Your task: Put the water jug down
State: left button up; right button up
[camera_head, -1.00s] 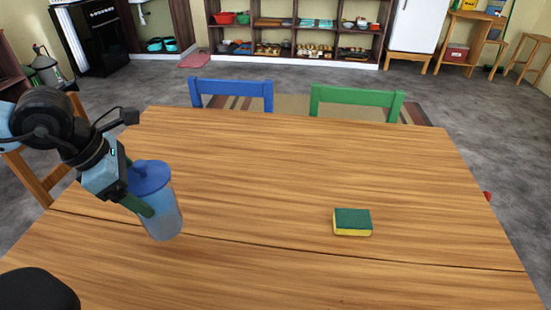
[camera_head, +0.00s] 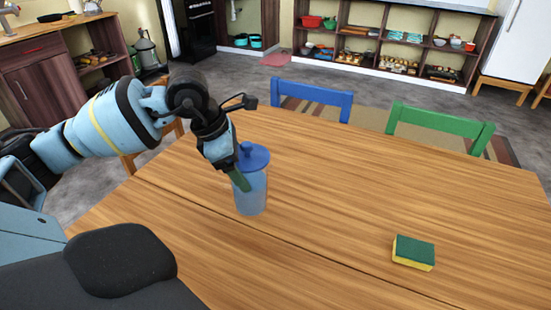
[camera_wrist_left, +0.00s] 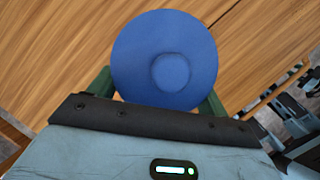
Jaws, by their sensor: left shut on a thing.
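The water jug (camera_head: 250,193) is a clear bluish jug with a blue lid. It is upright at the left part of the wooden table (camera_head: 330,190). My left gripper (camera_head: 240,180) is shut on the jug from the left, its green fingers at the jug's side. In the left wrist view the round blue lid of the jug (camera_wrist_left: 165,58) fills the middle, between the green fingers (camera_wrist_left: 158,95). I cannot tell whether the jug's base touches the table. My right gripper is not in view.
A green and yellow sponge (camera_head: 413,252) lies on the table to the right of the jug. A blue chair (camera_head: 312,97) and a green chair (camera_head: 440,127) stand at the far edge. The table between jug and sponge is clear.

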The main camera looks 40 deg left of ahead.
pick_arm(q)
jog(key=w+d+f+p, duration=0.1)
jog(key=w+f, duration=0.3)
jog(key=w, duration=0.6)
jog(key=shift+d+f, duration=0.15)
jog(key=shift+d, duration=0.2)
jog(key=shift+w+f, duration=0.1)
jog(key=shift+f, duration=0.1)
jog(key=o, duration=2)
jog(key=v, duration=1.2)
jog(key=shift+r+p, duration=0.15)
jog(key=shift+p, duration=0.25)
